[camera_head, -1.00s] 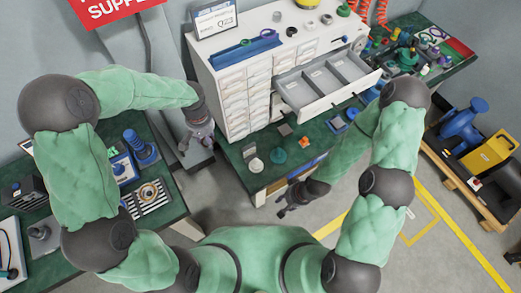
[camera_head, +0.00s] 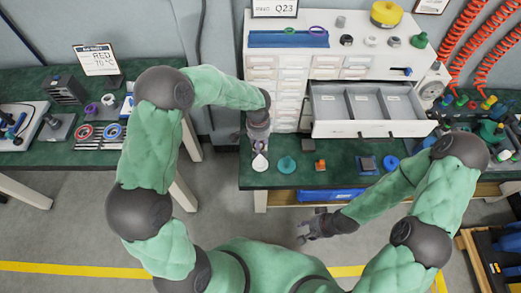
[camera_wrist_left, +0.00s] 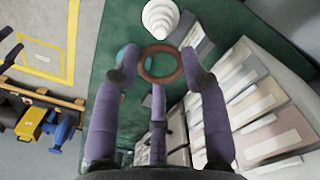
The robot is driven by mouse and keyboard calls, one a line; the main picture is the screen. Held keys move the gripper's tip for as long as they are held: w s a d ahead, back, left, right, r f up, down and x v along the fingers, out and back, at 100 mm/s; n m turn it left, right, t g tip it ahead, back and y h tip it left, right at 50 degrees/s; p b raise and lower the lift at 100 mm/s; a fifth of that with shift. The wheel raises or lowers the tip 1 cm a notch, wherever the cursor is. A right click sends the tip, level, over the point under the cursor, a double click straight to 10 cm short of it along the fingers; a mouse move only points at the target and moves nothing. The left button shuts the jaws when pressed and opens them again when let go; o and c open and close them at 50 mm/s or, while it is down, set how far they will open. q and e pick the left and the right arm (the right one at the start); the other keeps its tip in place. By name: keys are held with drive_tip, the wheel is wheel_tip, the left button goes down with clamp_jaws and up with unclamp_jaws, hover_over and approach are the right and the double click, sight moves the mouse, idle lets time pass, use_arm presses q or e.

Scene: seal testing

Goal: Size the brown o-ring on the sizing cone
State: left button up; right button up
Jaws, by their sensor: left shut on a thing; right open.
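The brown o-ring (camera_wrist_left: 160,77) is in the fingers of my left gripper (camera_wrist_left: 160,68), seen in the left wrist view with its hole open toward the camera. The white stepped sizing cone (camera_wrist_left: 160,18) is just beyond the ring in that view; the two look apart. In the head view, the cone (camera_head: 260,163) stands on the green bench top near its front left, and my left gripper (camera_head: 259,145) is just above it. The ring cannot be made out there. My right gripper (camera_head: 305,232) is open and empty, over the floor in front of the bench.
A teal piece (camera_head: 287,165) and an orange piece (camera_head: 320,165) sit right of the cone on the bench (camera_head: 303,178). A white drawer cabinet (camera_head: 278,105) stands behind, with an open grey drawer (camera_head: 370,128). Another bench (camera_head: 40,158) is at left.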

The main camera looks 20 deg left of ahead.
sight(260, 156)
use_arm(q)
drive_tip(key=shift+w+d+f+m+b, duration=0.15)
drive_tip(key=shift+f, duration=0.3)
drive_tip(key=shift+w+d+f+m+b, duration=0.1)
drive_tip(key=shift+f+m+b, duration=0.05)
drive_tip(key=shift+f, duration=0.25)
drive_tip(key=shift+f+b, duration=1.4)
drive_tip(key=shift+f, duration=0.55)
drive_tip(key=shift+f+b, duration=1.85)
drive_tip(key=shift+f, duration=0.9)
drive_tip(key=o, duration=0.8)
wheel_tip(260, 156, up, 9)
drive_tip(key=p, duration=0.6)
drive_tip(key=shift+r+p, duration=0.1)
drive_tip(key=shift+p, duration=0.2)
